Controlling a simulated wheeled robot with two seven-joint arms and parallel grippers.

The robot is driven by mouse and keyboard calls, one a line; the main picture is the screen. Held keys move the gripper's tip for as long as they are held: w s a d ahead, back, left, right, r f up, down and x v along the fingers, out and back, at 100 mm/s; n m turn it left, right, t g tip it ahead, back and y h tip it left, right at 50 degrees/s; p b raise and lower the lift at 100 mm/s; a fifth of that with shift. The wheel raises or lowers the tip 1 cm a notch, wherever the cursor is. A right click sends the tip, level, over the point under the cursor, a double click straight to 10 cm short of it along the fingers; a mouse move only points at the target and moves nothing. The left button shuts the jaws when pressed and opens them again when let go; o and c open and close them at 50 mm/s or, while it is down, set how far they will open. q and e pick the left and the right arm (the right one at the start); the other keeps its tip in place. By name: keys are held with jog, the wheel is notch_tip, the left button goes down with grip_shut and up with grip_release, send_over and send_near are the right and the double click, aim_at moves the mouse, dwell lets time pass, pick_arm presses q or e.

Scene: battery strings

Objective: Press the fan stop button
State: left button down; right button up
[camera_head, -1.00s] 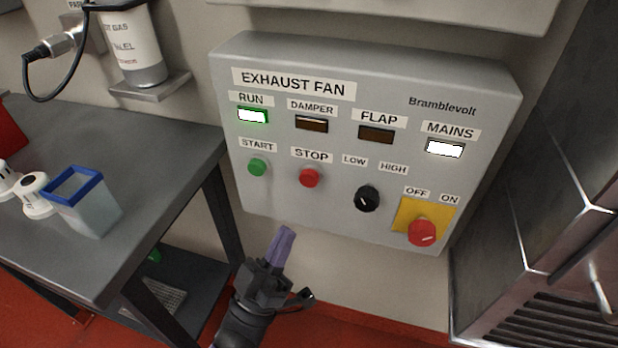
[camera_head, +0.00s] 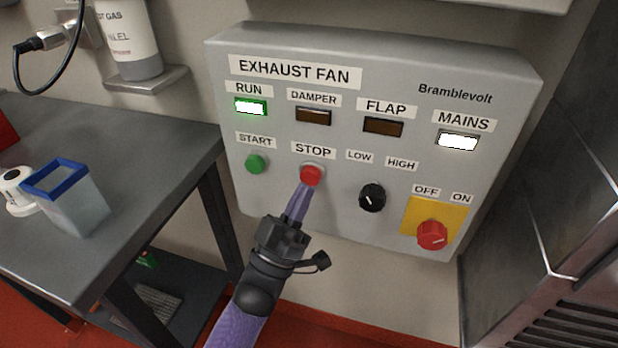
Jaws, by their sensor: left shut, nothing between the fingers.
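The grey exhaust fan panel (camera_head: 390,75) hangs on the wall. Its red STOP button (camera_head: 311,174) is round, under the STOP label, to the right of the green START button (camera_head: 257,163). The RUN lamp (camera_head: 250,107) is lit green-white. My left gripper (camera_head: 305,187) is shut and empty, with its purple fingertips at the lower edge of the STOP button in the picture. I cannot tell whether they touch it. My right gripper is not in view.
To the right of STOP are a black LOW/HIGH knob (camera_head: 372,197) and a red OFF/ON switch (camera_head: 432,235) on a yellow plate. The MAINS lamp (camera_head: 457,140) is lit. A grey bench (camera_head: 150,150) with a blue-rimmed container (camera_head: 75,200) stands at the left.

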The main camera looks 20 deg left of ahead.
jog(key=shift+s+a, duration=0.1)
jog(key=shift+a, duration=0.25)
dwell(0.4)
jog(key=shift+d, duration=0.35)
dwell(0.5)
pick_arm(q)
jog(key=shift+w, duration=0.1)
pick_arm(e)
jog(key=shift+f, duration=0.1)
pick_arm(q)
jog(key=shift+w, duration=0.3)
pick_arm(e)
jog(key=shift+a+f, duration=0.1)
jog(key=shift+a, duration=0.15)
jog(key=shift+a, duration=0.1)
